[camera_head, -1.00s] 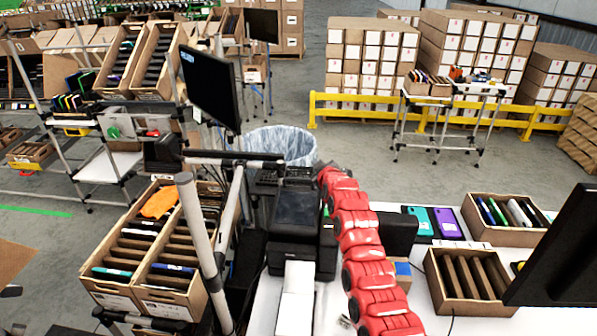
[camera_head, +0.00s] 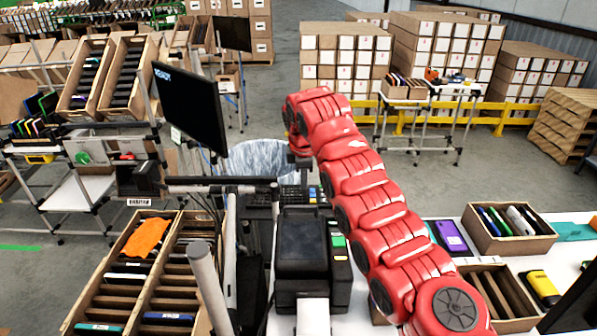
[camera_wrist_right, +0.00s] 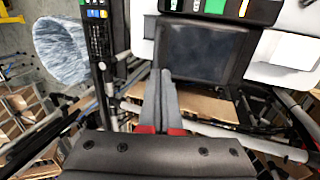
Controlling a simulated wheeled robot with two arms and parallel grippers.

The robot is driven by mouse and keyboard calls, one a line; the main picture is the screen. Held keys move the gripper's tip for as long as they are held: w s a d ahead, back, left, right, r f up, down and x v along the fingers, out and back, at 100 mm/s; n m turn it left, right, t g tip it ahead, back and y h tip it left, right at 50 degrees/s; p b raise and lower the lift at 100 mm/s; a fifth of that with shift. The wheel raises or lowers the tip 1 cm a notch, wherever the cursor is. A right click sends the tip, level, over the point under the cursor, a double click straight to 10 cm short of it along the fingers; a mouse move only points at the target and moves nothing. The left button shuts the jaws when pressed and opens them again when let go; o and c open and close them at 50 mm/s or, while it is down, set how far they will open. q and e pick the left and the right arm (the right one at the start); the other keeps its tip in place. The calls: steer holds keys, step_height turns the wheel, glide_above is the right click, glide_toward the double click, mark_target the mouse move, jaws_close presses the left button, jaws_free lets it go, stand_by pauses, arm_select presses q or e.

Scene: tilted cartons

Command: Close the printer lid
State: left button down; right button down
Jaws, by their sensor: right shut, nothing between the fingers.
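The black printer (camera_head: 302,270) stands on the white table in the head view, with its dark lid panel (camera_head: 300,238) on top. In the right wrist view the lid panel (camera_wrist_right: 200,50) shows as a dark glossy rectangle beyond the fingers. I cannot tell how far the lid is open. My right arm, red, arches over the printer's right side. My right gripper (camera_wrist_right: 163,82) is shut and empty, its fingertips pointing at the lid panel's near left side. In the head view the fingers are mostly hidden under the wrist. My left gripper is not in view.
A monitor (camera_head: 190,105) on a pole and a grey rail (camera_head: 222,185) stand left of the printer. A lined bin (camera_head: 258,160) is behind it. Cartons of devices (camera_head: 508,230) stand on the table at right, and more cartons (camera_head: 125,280) at lower left. A purple device (camera_head: 452,237) lies near the arm.

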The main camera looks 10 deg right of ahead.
steer(key=p, duration=0.3)
glide_toward(301, 207)
steer(key=f, duration=0.2)
steer(key=x, duration=0.1)
steer(key=p+x, duration=0.1)
steer(key=shift+w+f, duration=0.15)
steer(key=shift+w, duration=0.2)
steer(key=shift+w+d+f+p, duration=0.1)
steer(key=shift+d+f+p, duration=0.05)
steer(key=shift+f+p, duration=0.35)
steer(key=shift+w+f, duration=0.25)
steer(key=shift+f, duration=0.15)
steer(key=shift+s, duration=0.1)
